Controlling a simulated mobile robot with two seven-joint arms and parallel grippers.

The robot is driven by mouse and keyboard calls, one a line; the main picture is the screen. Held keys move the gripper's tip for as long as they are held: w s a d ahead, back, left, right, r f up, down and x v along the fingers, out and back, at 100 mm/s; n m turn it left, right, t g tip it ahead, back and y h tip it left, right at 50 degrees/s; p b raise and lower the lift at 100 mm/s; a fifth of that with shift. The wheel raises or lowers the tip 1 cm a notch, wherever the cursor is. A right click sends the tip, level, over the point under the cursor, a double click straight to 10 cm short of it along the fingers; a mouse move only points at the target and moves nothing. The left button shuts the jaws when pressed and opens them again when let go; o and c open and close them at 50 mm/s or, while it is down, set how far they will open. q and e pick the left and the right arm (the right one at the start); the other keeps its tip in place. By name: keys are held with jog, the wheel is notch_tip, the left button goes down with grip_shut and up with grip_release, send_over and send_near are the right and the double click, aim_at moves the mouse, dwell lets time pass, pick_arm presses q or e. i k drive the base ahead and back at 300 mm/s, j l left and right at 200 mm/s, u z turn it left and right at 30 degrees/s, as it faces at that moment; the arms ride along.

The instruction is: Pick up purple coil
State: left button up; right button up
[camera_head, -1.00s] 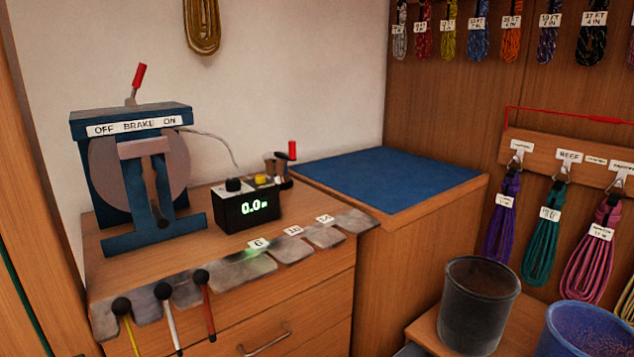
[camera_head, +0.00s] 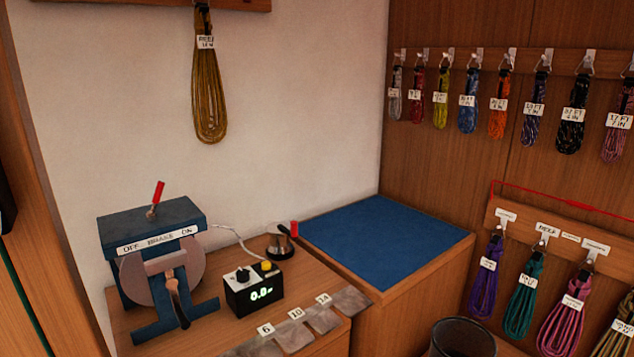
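A purple coil (camera_head: 486,281) hangs from a hook on the lower wooden rail at the right, with a white label on it. It is the leftmost coil on that rail, beside a teal coil (camera_head: 525,284). Neither of my grippers shows in the head view.
A pink coil (camera_head: 563,318) hangs right of the teal one. Several small coils hang on the upper rail (camera_head: 520,60). A blue-topped cabinet (camera_head: 385,245) with a clear top stands in the corner. A dark bucket (camera_head: 463,338) stands below the purple coil. A brake machine (camera_head: 155,265) is at left.

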aim_at(489, 265)
jog(key=k+z, duration=0.25)
jog(key=z, duration=0.15)
jog(key=k+z, duration=0.25)
jog(key=z, duration=0.15)
jog(key=i+l+z, duration=0.1)
jog(key=l+z, duration=0.2)
jog(key=i+l+z, duration=0.1)
jog(key=l+z, duration=0.25)
jog(key=i+l+z, duration=0.15)
jog(key=l+z, duration=0.15)
jog(key=i+l+z, duration=0.2)
jog(key=z, duration=0.15)
jog(key=i+l+u, duration=0.2)
jog(key=i, duration=0.25)
jog(key=i+l+u, duration=0.2)
jog(key=i+l, duration=0.25)
jog(key=i+u, duration=0.2)
jog(key=u, duration=0.25)
jog(key=i+u, duration=0.15)
jog(key=u, duration=0.3)
jog(key=i+l+u, duration=0.15)
jog(key=u, duration=0.3)
